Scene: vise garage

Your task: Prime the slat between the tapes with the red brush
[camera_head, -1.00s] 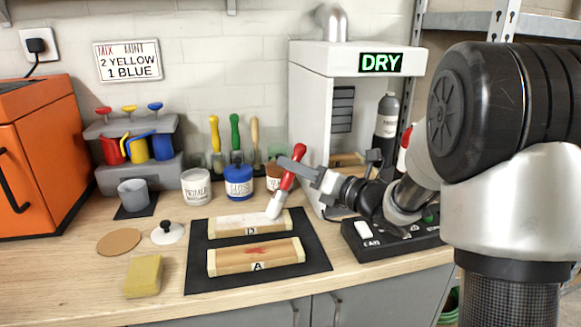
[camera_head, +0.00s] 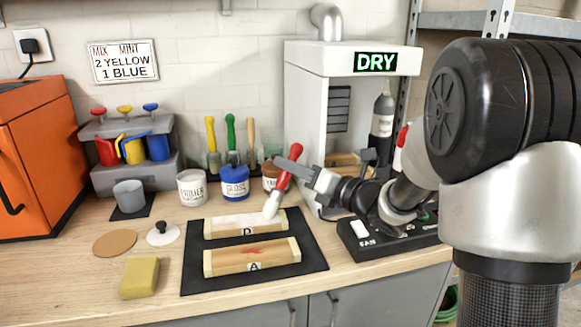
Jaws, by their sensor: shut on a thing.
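My gripper (camera_head: 296,166) is shut on the red brush (camera_head: 285,176), holding it tilted by its red handle. The brush's white-coated bristle end (camera_head: 270,208) is at the right part of slat D, seemingly touching it. Slat D (camera_head: 235,223) lies at the back of the black mat (camera_head: 317,262), with a white coat on its top and pale tape at its ends. Slat A (camera_head: 225,262) lies in front, bare wood with a red mark in the middle and tape at both ends. The open primer jar (camera_head: 193,189) stands behind the mat, to the left.
A blue jar (camera_head: 235,184) and a brown jar (camera_head: 270,172) stand behind the mat. A yellow sponge (camera_head: 139,277), a white lid with a black knob (camera_head: 163,234) and a grey cup (camera_head: 129,194) are at left. The white drying cabinet (camera_head: 304,120) and switch box (camera_head: 361,243) are at right.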

